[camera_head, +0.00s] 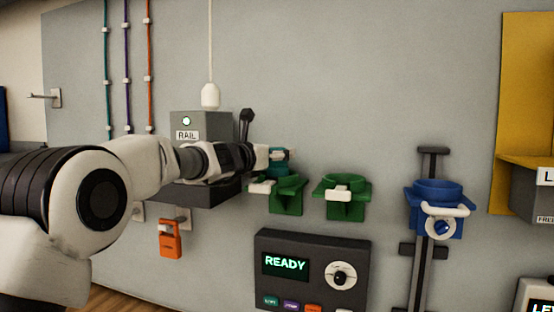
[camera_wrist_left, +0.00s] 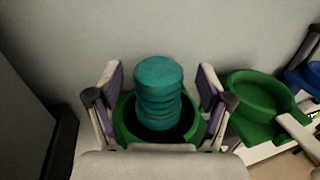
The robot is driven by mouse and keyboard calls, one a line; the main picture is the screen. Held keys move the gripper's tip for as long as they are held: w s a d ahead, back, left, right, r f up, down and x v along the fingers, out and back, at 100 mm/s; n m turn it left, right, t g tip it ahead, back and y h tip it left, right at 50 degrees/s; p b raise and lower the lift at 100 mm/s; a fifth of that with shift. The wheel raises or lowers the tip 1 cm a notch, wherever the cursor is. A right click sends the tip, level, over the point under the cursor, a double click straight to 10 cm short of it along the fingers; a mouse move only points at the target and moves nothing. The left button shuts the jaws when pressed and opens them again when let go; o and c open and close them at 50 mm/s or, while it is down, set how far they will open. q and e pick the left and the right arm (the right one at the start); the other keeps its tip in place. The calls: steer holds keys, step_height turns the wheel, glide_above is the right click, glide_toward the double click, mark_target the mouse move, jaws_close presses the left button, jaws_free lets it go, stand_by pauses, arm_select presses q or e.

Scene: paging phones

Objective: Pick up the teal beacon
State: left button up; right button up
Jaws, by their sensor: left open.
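The teal beacon (camera_wrist_left: 158,90) is a ridged cylinder standing upright in a green ring holder (camera_wrist_left: 126,132) in the left wrist view. In the head view the beacon (camera_head: 278,155) shows just past my left gripper, partly hidden by it. My left gripper (camera_head: 272,158) is open at the holder. In the left wrist view its fingers (camera_wrist_left: 158,92) stand on either side of the beacon, with a gap on each side. The beacon's base is down inside the holder. My right gripper is in neither view.
An empty green holder (camera_head: 345,204) is to the right, then a blue holder (camera_head: 437,195) on a vertical rail. A dark panel reading READY (camera_head: 310,241) is below. The grey RAIL box (camera_head: 217,123) is behind my left arm. An orange tag (camera_head: 170,240) hangs below it.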

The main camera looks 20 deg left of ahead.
arm_select(q)
steer(key=w, duration=0.2)
steer(key=f, duration=0.1)
steer(key=shift+w+d+f, duration=0.1)
steer(key=shift+w+d, duration=0.3)
steer(key=shift+s+a, duration=0.1)
steer(key=shift+s+a+r, duration=0.3)
steer(key=shift+s+r, duration=0.15)
steer(key=shift+s, duration=0.35)
steer(key=c, duration=1.1)
steer(key=shift+s+r, duration=0.1)
steer(key=shift+s, duration=0.05)
jaws_close()
steer(key=shift+w+d, duration=0.2)
steer(key=shift+w, duration=0.3)
steer(key=shift+s, duration=0.1)
